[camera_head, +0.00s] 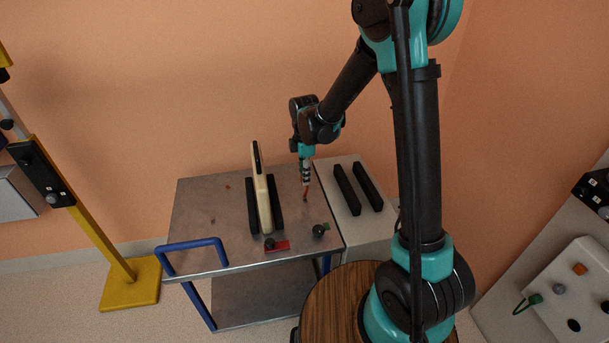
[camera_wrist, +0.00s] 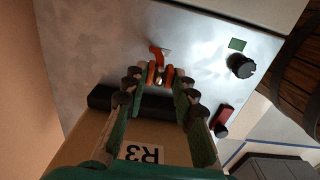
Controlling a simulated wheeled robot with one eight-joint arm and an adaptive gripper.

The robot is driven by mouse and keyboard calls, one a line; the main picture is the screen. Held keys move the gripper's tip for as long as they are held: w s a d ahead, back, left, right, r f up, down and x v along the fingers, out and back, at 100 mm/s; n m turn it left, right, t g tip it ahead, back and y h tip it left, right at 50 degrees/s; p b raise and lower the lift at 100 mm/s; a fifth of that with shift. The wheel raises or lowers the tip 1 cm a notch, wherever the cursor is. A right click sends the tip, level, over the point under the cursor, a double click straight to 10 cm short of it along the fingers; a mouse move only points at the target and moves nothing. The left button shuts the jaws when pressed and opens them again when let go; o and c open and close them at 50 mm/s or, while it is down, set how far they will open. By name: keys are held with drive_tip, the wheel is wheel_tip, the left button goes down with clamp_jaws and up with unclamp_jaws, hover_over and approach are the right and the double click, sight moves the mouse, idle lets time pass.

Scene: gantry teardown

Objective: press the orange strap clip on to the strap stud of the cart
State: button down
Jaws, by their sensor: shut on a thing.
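The orange strap clip (camera_wrist: 155,57) sits at my fingertips in the wrist view, and it shows as a small orange spot in the head view (camera_head: 306,193). My gripper (camera_wrist: 162,80) is shut on it, pointing down at the metal top of the cart (camera_head: 225,190). In the head view my gripper (camera_head: 306,182) is low over the cart's right rear part. A small gold-coloured bit shows between the fingertips; I cannot tell whether it is the strap stud. I cannot tell whether the clip touches the cart top.
A beige panel (camera_head: 262,205) marked R3 stands in black rails left of my gripper. Black knobs, one by a green mark (camera_head: 319,230) and one by a red mark (camera_head: 269,243), are near the front edge. A pale stand (camera_head: 370,222) with black rails adjoins on the right.

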hover_over(305, 199)
drive_tip(key=shift+s+f, duration=0.2)
drive_tip(key=shift+f, duration=2.6)
drive_tip(key=shift+f, duration=1.15)
drive_tip(key=c, duration=1.2)
unclamp_jaws()
drive_tip(key=shift+o, duration=0.2)
